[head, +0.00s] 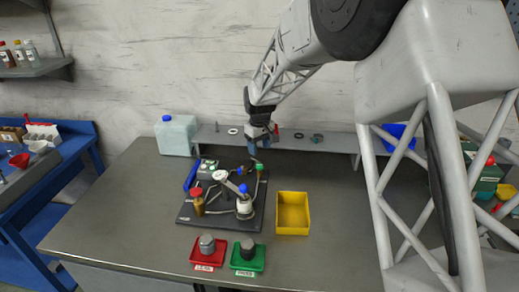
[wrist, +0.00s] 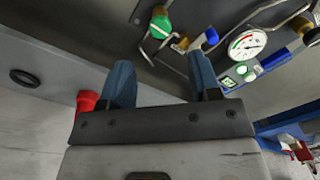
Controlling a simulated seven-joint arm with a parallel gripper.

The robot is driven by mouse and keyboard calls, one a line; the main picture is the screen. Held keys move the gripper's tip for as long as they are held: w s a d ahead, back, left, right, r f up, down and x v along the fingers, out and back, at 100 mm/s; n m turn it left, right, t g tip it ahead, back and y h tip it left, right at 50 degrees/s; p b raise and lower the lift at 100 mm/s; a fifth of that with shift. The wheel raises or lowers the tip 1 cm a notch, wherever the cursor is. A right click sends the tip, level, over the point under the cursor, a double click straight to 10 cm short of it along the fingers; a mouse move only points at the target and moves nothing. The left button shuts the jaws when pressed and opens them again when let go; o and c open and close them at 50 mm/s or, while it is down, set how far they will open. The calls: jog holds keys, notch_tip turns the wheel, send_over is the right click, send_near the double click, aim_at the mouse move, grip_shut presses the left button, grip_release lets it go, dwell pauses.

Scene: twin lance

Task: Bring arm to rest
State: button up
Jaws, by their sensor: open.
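My gripper (head: 256,149) hangs above the back of the grey table (head: 130,190), near the low shelf along the wall. In the wrist view my gripper (wrist: 165,85) shows two blue fingers spread apart with nothing between them. The black test board (head: 222,221) stands below and to the left of it, with a white gauge (wrist: 247,45), a green-knobbed valve (wrist: 160,24) and a blue-handled valve (wrist: 208,38).
A yellow bin (head: 293,213) sits right of the board. A red tray (head: 208,252) and a green tray (head: 248,258) at the front each hold a grey metal part. A pale canister (head: 176,135) stands at the back left. The low shelf (head: 285,142) carries rings and a red item.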

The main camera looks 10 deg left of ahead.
jog(key=s+d+r+m+t, duration=0.1)
jog(key=s+d+r+m, duration=0.1)
jog(key=s+d+r, duration=0.65)
jog(key=s+d+r+m, duration=0.3)
jog(key=s+d+r, duration=0.3)
jog(key=s+d, duration=0.5)
jog(key=s+d+m, duration=0.2)
jog(key=s+d, duration=0.2)
jog(key=s, duration=1)
jog(key=s+d+f+m+t, duration=0.1)
jog(key=s+d, duration=0.4)
jog(key=s, duration=0.9)
jog(key=shift+d+m+t, duration=0.2)
jog(key=shift+m+t, duration=0.1)
jog(key=shift+m, duration=0.4)
jog(key=shift+c, duration=0.2)
